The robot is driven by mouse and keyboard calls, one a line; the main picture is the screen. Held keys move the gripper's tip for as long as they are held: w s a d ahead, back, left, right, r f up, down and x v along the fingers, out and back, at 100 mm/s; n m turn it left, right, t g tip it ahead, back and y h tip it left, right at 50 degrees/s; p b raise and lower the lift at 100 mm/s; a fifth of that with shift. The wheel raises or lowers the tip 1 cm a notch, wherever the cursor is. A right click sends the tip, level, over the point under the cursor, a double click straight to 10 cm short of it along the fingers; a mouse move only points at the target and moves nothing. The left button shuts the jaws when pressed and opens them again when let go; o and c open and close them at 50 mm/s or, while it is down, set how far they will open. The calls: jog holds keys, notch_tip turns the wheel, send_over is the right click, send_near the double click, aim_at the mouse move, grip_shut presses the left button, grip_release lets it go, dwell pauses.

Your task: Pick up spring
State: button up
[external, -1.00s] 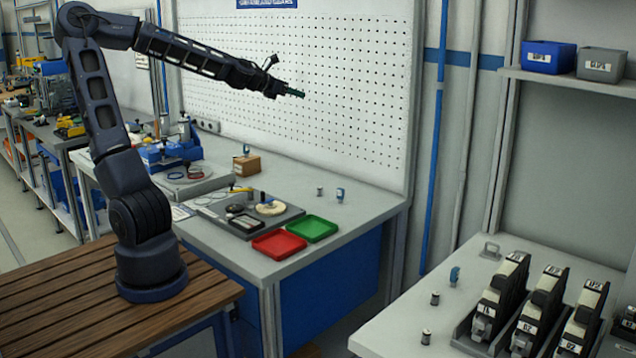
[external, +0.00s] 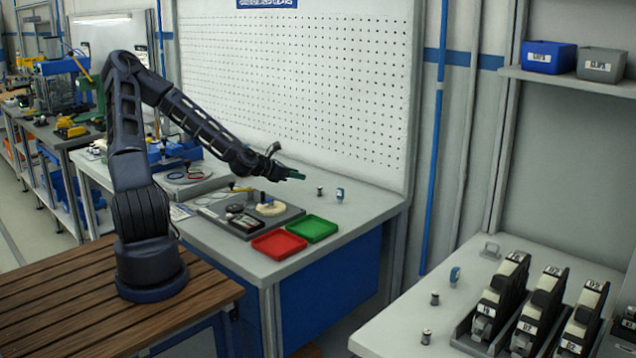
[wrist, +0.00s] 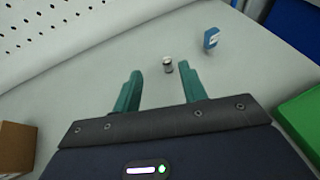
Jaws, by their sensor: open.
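A small metallic cylinder with a dark band, which looks like the spring (external: 319,191), stands upright on the grey workbench in front of the pegboard. It also shows in the wrist view (wrist: 168,66), just beyond the gap between my fingertips. My gripper (external: 297,175) is open and empty, with green fingers, above the bench and to the left of the spring. In the wrist view my gripper (wrist: 160,70) has its two fingers spread, not touching the spring. The coils are too small to make out.
A blue tagged piece (external: 340,194) stands right of the spring. A green tray (external: 313,229) and a red tray (external: 279,244) lie near the bench's front edge. A cardboard box (wrist: 15,148) shows at the wrist view's left.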

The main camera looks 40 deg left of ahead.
aim_at(320, 187)
notch_tip(320, 187, down, 4)
jog(key=shift+w, duration=0.1)
jog(key=shift+x, duration=2.65)
jog(key=shift+w+d+f, duration=0.2)
jog(key=shift+w+d, duration=0.15)
jog(key=shift+w, duration=0.2)
jog(key=shift+w+d+f, duration=0.25)
jog(key=shift+w+d, duration=0.05)
jog(key=shift+w, duration=0.3)
jog(key=shift+w+d+f, duration=0.2)
jog(key=shift+w+d, duration=0.15)
jog(key=shift+w, duration=0.2)
jog(key=shift+w+d+f, duration=0.15)
jog(key=shift+w+f, duration=0.1)
jog(key=shift+w, duration=0.3)
grip_shut()
